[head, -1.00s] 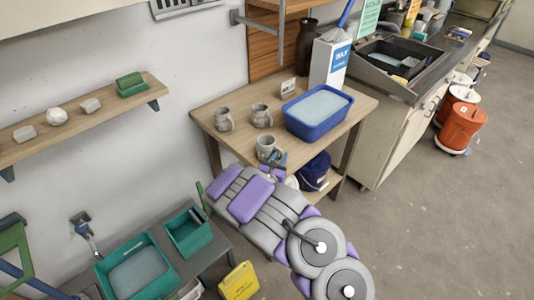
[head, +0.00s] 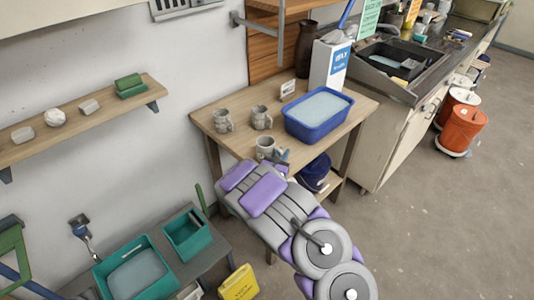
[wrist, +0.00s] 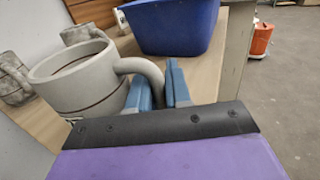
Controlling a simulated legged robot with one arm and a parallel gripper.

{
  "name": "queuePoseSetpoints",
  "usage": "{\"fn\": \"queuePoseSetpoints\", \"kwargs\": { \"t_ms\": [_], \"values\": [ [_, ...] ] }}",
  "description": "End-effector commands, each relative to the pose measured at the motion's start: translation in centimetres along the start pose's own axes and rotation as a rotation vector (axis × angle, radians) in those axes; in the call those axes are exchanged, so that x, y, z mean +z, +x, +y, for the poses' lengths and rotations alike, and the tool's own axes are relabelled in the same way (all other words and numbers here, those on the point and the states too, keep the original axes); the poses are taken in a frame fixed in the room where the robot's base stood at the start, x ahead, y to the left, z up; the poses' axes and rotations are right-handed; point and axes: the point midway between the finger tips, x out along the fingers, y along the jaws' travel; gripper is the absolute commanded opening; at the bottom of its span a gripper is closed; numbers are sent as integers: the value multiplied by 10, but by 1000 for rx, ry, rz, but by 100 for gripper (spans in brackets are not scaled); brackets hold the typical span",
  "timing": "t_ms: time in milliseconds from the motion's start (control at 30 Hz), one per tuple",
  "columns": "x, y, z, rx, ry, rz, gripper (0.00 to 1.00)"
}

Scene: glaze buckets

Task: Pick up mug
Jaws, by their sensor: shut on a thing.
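A grey mug (head: 265,146) is at the front edge of the wooden table (head: 230,132). In the wrist view the mug (wrist: 75,88) looks upright, with its handle (wrist: 150,75) pointing right. My gripper (wrist: 164,84) has its blue fingers at the handle, one on each side of it, and is shut on it. In the head view my gripper (head: 278,157) is partly hidden by my arm. Whether the mug's base touches the table is hard to tell. Two more grey mugs stand behind it, one at left (head: 223,120) and one at right (head: 261,117).
A blue tub (head: 318,128) stands right of the mugs. Behind it are a white carton (head: 328,66), a small card (head: 288,87) and a dark vase (head: 304,50). A dark blue bucket (head: 314,172) sits on the shelf below. Teal tubs (head: 133,270) are at lower left.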

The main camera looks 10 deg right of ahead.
Motion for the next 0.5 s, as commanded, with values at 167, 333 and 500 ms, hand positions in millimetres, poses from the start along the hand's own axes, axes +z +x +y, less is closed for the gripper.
{"fn": "queuePoseSetpoints", "kwargs": {
  "t_ms": [167, 333, 500],
  "values": [
    [0, 0, 0, 1, 0, 1, 0],
    [0, 0, 0, 1, 0, 1, 0],
    [6, 0, 0, 1, 0, -1, 0]
  ]
}}
